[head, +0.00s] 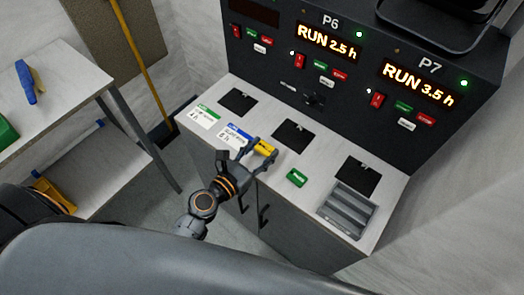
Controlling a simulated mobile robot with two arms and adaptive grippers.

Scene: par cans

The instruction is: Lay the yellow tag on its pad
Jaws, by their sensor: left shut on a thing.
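The yellow tag (266,148) is between the fingers of my left gripper (262,151), over the light counter (212,138). My left gripper is shut on it. I cannot tell whether the tag touches the counter. Three black square pads lie on the counter: one at the left (238,102), one in the middle (293,136) just beyond the gripper, and one at the right (357,175). The tag is apart from the middle pad in the picture. My right gripper is not in view.
A green tag (297,178) lies right of the gripper. Cards with green (204,115) and blue (234,135) headers lie along the front. A grey ribbed tray (347,208) is at the right. The dark panel (315,75) rises behind. A side table (60,85) stands left.

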